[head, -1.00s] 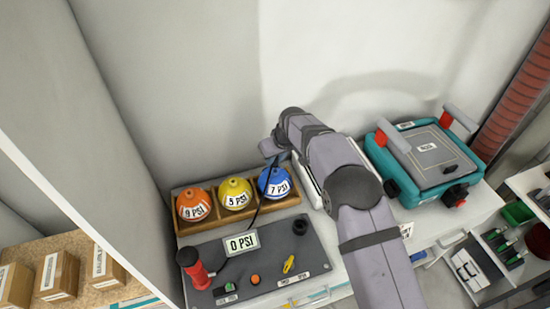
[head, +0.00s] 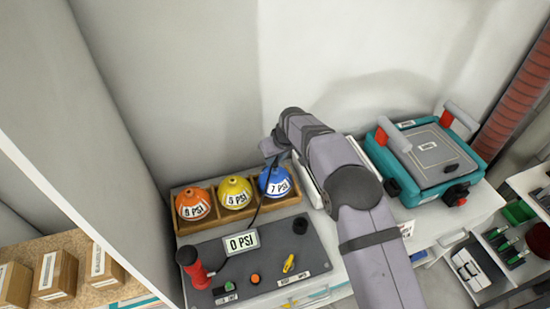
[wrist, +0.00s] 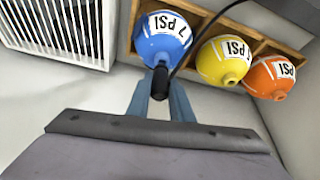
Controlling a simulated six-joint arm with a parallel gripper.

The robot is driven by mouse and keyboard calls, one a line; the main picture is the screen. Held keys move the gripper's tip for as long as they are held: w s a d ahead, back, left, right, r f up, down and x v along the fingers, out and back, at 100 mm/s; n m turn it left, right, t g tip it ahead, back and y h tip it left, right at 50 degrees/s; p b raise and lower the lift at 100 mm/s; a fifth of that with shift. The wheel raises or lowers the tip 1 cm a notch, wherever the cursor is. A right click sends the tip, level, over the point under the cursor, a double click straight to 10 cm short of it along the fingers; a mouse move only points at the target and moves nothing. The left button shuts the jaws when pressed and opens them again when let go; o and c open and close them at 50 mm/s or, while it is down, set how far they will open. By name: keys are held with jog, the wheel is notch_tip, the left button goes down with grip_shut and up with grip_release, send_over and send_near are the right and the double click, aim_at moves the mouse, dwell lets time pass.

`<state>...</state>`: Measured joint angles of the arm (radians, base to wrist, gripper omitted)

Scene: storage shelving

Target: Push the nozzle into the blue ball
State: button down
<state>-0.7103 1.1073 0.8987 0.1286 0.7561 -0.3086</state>
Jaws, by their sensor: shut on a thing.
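The blue ball (head: 274,182), labelled 7 PSI, sits in the right compartment of a wooden tray (head: 208,226). In the wrist view the blue ball (wrist: 163,38) is at the top centre. My gripper (wrist: 160,92) is shut on the black nozzle (wrist: 160,82), which has a dark hose running off to the upper right. The nozzle tip overlaps the ball's near edge in the wrist view; I cannot tell how deep it sits. In the head view my gripper (head: 272,152) is just above the ball, and the nozzle is mostly hidden.
A yellow ball (head: 235,191) and an orange ball (head: 193,203) sit left of the blue one. A teal device (head: 425,160) stands to the right. A wall is behind.

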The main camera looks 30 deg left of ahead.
jog(key=shift+f+b, duration=0.9)
jog(key=shift+f, duration=0.2)
dwell(2.0)
jog(key=c, duration=0.9)
grip_release()
jog(key=shift+c, duration=0.2)
jog(key=shift+r, duration=0.1)
jog(key=shift+r+p, duration=2.4)
jog(key=shift+r, duration=1.55)
